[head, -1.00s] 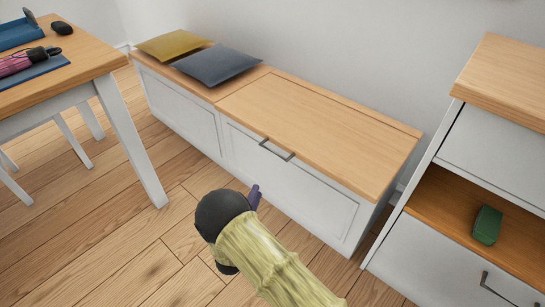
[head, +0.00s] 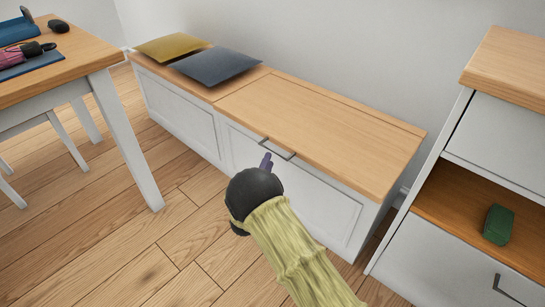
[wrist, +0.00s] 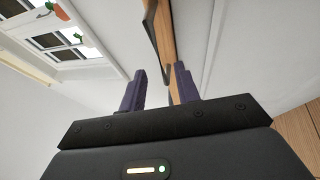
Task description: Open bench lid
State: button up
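The bench lid (head: 320,132) is a light wood panel on a white bench (head: 305,195), and it lies flat and closed. A dark bar handle (head: 277,149) sits at its front edge. My gripper (head: 266,162) is in front of the lid, with its purple fingertips close to the handle. In the wrist view my gripper (wrist: 160,82) has its two fingers apart, and the handle (wrist: 153,30) and the wood edge run just beyond the gap. I cannot tell whether the fingers touch the handle.
A yellow cushion (head: 172,46) and a grey cushion (head: 215,66) lie on the bench's left part, off the lid. A table (head: 95,58) stands at left. A white cabinet (head: 500,140) with a green object (head: 498,225) on its shelf stands at right. Floor is clear before the bench.

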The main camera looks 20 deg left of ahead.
aim_at(273, 152)
jog(key=w+b, duration=0.1)
jog(key=w, duration=0.1)
jog(key=w+r+b, duration=0.1)
jog(key=w, duration=0.2)
jog(key=shift+w, duration=0.15)
grip_shut()
